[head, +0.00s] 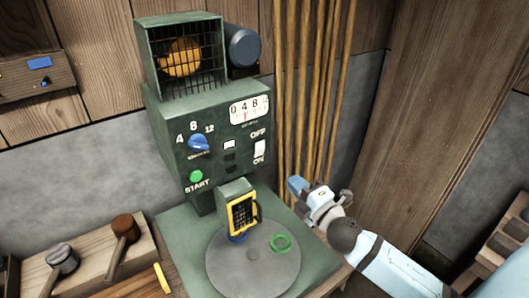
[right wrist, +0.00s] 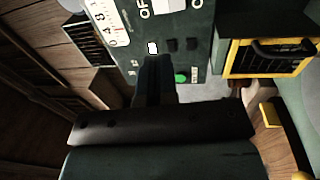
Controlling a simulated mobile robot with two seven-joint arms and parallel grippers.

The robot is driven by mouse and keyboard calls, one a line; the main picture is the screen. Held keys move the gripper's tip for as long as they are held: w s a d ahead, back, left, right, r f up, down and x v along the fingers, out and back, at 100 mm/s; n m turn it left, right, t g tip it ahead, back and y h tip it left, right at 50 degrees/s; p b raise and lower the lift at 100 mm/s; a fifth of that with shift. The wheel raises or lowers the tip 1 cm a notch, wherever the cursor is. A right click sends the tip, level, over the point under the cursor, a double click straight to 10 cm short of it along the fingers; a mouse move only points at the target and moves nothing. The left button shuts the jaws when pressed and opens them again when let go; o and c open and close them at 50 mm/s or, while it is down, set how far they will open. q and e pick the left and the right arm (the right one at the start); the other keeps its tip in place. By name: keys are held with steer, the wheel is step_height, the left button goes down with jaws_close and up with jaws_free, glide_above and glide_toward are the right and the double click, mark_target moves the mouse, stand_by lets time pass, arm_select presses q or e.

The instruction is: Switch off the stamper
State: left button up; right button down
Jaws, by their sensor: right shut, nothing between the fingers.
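The stamper (head: 175,115) is a dark green machine against the back wall. Its white switch (head: 260,149) sits at the right of the front panel, between the words OFF above and ON below. I cannot tell which way the switch is tipped. My right gripper (head: 293,183) is to the right of and below the switch, apart from the panel, shut and empty. In the right wrist view its dark fingers (right wrist: 154,68) show in front of the panel, with a small white square (right wrist: 153,48) by their tips. My left gripper is out of view.
The panel also has a blue knob (head: 197,143), a green START button (head: 196,176) and a gauge (head: 249,110). Vertical wooden poles (head: 310,90) stand behind my right gripper. Mallets lie at lower left.

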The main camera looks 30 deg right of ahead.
mark_target(260, 145)
steer(key=w+p, duration=0.1)
steer(key=w, duration=0.3)
steer(key=w+r+p, duration=0.1)
steer(key=w, duration=0.3)
steer(key=w+p, duration=0.1)
steer(key=w, duration=0.3)
steer(key=shift+w+a+r, duration=0.2)
steer(key=shift+w+r, duration=0.1)
steer(key=shift+w, duration=0.05)
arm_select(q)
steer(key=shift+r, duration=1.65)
arm_select(e)
steer(key=shift+w, duration=0.6)
arm_select(q)
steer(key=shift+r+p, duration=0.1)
steer(key=shift+p, duration=0.2)
arm_select(e)
steer(key=shift+w+r, duration=0.1)
steer(key=shift+w, duration=0.05)
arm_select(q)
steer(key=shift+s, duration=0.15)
